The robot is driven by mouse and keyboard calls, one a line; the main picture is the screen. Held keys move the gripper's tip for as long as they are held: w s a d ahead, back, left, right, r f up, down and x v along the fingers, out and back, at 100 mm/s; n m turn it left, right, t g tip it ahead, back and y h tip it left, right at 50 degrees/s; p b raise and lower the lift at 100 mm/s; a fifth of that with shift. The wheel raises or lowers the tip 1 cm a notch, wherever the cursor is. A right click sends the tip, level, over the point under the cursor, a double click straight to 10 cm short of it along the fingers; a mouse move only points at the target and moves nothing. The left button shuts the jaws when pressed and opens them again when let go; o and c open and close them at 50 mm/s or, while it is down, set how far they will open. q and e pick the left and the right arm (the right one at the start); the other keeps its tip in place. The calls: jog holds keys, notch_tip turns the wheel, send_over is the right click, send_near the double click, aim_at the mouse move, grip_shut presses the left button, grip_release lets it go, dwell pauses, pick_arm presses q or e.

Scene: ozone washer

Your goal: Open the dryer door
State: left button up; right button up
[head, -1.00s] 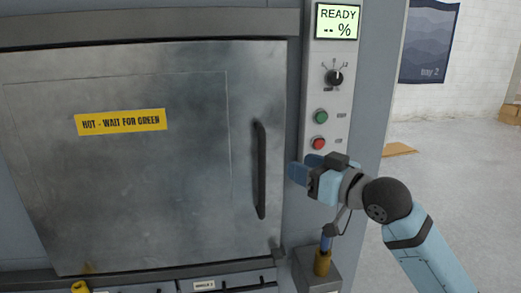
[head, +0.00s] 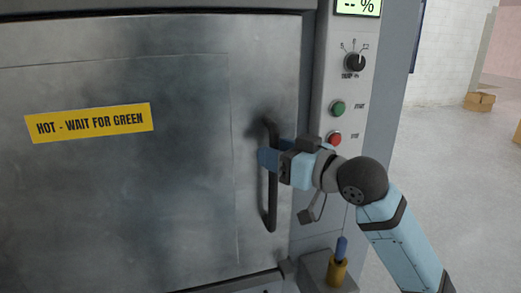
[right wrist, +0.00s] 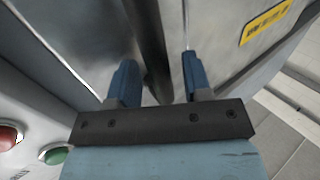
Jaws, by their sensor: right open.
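The dryer door (head: 130,190) is a grey metal panel and is closed. A yellow label (head: 90,123) on it reads "HOT - WAIT FOR GREEN". Its black vertical handle (head: 271,215) is near the door's right edge. My right gripper (head: 268,157) is open at the handle's upper half, with its fingers reaching across the bar. In the right wrist view, the two blue fingers (right wrist: 157,78) are spread, with the dark handle (right wrist: 152,35) appearing between them. Whether either finger touches the bar cannot be told. My left gripper is not in view.
The control panel right of the door has a display (head: 358,6), a dial (head: 355,62), a green button (head: 337,108) and a red button (head: 335,138), close to my right wrist. A blue-and-yellow item (head: 339,262) stands below. Floor at right is clear, with boxes (head: 480,101) farther back.

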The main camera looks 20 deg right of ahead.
jog(key=shift+w+a, duration=0.25)
jog(key=shift+w, duration=0.05)
jog(key=shift+s, duration=0.1)
jog(key=shift+c, duration=0.6)
grip_shut()
